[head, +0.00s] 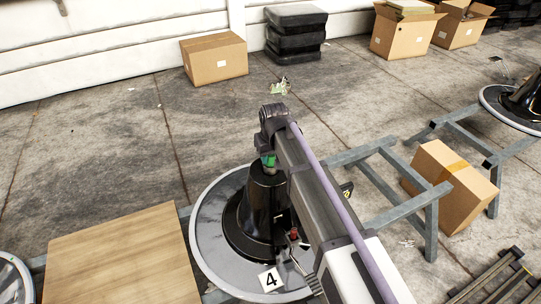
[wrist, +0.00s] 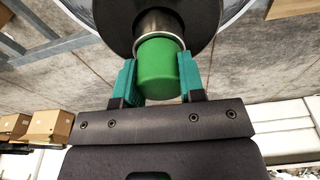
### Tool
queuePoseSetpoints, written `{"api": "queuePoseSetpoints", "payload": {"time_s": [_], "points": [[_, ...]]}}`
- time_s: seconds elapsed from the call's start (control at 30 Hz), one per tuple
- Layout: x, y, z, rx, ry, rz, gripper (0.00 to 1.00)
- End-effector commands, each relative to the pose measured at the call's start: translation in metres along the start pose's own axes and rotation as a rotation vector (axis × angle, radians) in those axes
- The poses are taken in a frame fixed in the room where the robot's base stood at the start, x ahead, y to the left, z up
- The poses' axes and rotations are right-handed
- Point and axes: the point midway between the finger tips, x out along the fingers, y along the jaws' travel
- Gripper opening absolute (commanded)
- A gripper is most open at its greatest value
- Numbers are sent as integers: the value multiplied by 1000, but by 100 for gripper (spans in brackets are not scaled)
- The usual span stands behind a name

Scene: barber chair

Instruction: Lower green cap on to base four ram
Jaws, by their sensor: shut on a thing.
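The green cap (wrist: 170,72) sits between the two teal fingers of my gripper (wrist: 164,82) in the wrist view, and the gripper is shut on it. Just beyond the cap is the metal ram (wrist: 153,22) with a bright ring, rising from the black base. In the head view the black base (head: 262,210) stands on a round grey plate (head: 212,240) with a label "4" (head: 270,280). My gripper is at the top of this base, mostly hidden by my arm; a bit of green (head: 268,161) shows there. I cannot tell whether the cap is fully seated on the ram.
A wooden board (head: 120,262) lies left of base four. A grey metal frame (head: 400,205) and a cardboard box (head: 452,185) stand to the right. Another round base (head: 505,105) is at far right. More boxes (head: 214,60) stand by the wall. The floor behind is mostly clear.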

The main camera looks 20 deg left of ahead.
Motion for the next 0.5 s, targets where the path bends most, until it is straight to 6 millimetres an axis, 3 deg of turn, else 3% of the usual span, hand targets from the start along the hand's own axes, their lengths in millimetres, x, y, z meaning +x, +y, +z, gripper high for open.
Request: {"api": "queuePoseSetpoints", "payload": {"time_s": [0.5], "points": [[6, 0, 1, 0, 0, 0, 15]]}}
